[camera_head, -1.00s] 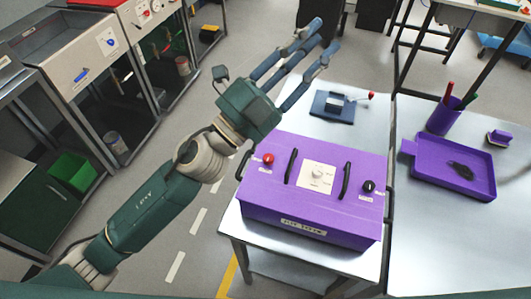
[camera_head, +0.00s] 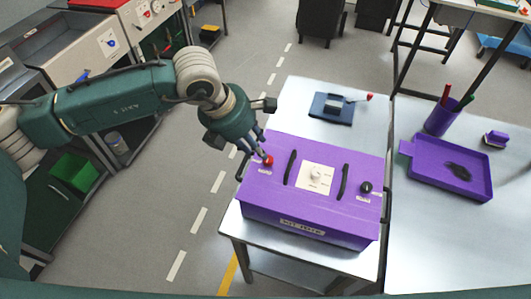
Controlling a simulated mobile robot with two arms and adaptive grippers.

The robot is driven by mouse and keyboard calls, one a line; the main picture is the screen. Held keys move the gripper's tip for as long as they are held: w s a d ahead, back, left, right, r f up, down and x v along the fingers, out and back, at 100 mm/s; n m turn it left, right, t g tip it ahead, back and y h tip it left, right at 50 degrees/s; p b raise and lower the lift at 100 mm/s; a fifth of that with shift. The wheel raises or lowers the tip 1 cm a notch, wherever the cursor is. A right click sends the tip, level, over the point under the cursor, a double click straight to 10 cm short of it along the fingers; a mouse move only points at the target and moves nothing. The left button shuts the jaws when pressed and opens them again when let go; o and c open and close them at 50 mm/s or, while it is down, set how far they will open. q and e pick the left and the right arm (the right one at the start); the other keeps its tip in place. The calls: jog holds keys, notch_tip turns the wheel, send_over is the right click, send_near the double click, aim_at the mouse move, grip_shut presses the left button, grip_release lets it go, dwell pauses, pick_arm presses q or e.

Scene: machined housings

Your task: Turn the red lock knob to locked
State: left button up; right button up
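The red lock knob (camera_head: 268,161) sits on the left end of the top of a purple box (camera_head: 310,211), with a small label below it. My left gripper (camera_head: 262,155) points down at the knob from the upper left, its fingertips right beside it. The fingers overlap the knob in the view, so I cannot tell whether they touch it or how far apart they are. The box top also has a white dial (camera_head: 316,174) on a pale plate, a black knob (camera_head: 366,187) at the right and two black handles. My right gripper is not in view.
The box stands on a metal table (camera_head: 300,99). Behind it lies a dark blue device (camera_head: 332,106) with a red-tipped lever. To the right, a purple tray (camera_head: 425,182) and a purple pen cup (camera_head: 441,118) stand on another table. Grey cabinets with a green bin (camera_head: 75,171) are at left.

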pick_arm(q)
jog(key=p+x, duration=0.2)
jog(key=x, duration=0.5)
jog(key=shift+w+d+f, duration=0.1)
jog(key=shift+d+f, duration=0.1)
grip_shut()
